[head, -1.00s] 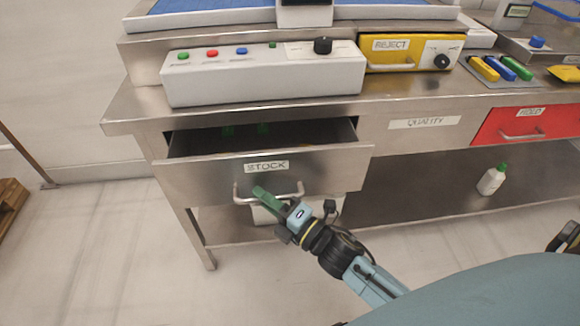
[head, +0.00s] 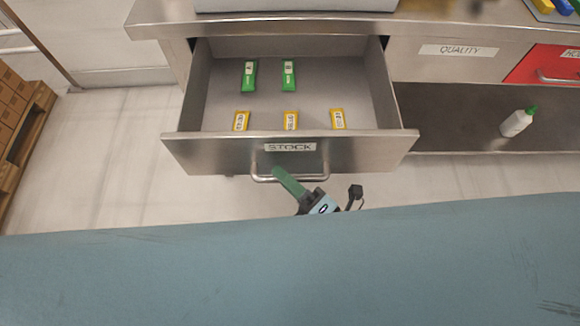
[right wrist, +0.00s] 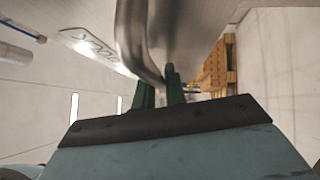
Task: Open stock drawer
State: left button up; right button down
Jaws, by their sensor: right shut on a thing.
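The stock drawer (head: 205,152) is pulled well out of the steel bench, its front panel facing me with a STOCK label (head: 290,147). Inside lie two green packs (head: 249,75) towards the back and three yellow packs (head: 290,121) near the front. My right gripper (head: 277,172) is at the left part of the drawer's bar handle (head: 318,178), its green fingers shut on it. In the right wrist view the handle (right wrist: 133,40) runs down to the green fingertips (right wrist: 161,88). My left gripper is not in view.
A closed drawer front labelled QUALITY (head: 458,50) and a red drawer (head: 550,70) are to the right. A white bottle with a green cap (head: 516,123) stands on the lower shelf. A wooden pallet with boxes (head: 22,115) is at the far left.

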jog(key=c, duration=1.5)
grip_release()
jog(key=shift+o, duration=0.2)
jog(key=shift+d, duration=0.1)
